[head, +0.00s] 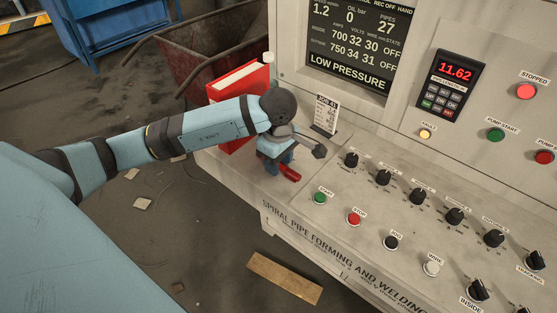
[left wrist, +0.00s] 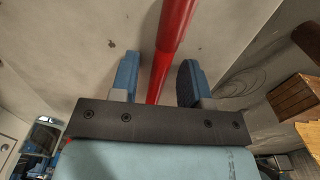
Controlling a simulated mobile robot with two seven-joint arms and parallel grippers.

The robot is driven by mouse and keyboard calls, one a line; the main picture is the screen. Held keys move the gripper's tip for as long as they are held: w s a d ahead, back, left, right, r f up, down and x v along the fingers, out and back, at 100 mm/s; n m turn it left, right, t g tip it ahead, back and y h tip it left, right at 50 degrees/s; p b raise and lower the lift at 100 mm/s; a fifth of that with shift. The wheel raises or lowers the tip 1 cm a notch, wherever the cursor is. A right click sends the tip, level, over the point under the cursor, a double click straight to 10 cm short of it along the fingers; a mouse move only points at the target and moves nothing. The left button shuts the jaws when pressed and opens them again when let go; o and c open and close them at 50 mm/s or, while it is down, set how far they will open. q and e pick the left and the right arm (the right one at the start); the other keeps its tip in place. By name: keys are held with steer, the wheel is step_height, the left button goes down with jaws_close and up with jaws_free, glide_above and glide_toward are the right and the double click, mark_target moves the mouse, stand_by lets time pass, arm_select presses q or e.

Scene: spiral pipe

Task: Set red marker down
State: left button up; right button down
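The red marker (head: 289,172) is at the left end of the console's sloping panel, just below my left gripper (head: 276,164). In the left wrist view the marker (left wrist: 170,50) runs between the two blue fingers of my left gripper (left wrist: 158,80). A gap shows on each side of the marker, so the fingers look open around it, not pressed on it. In the head view the hand hides part of the marker; I cannot tell whether its whole length touches the panel. My right gripper is in neither view.
A red binder (head: 240,85) stands behind my left forearm. A job card (head: 326,115) stands just right of the hand. The green start button (head: 320,198), red stop button (head: 354,218) and black knobs (head: 351,160) are to the right. The panel's front edge is close.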

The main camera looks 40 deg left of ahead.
arm_select(q)
steer(key=shift+r, duration=0.1)
steer(key=shift+r, duration=0.25)
step_height(320, 180, up, 12)
steer(key=shift+f+p, duration=0.2)
steer(key=shift+p, duration=0.15)
stand_by(0.4)
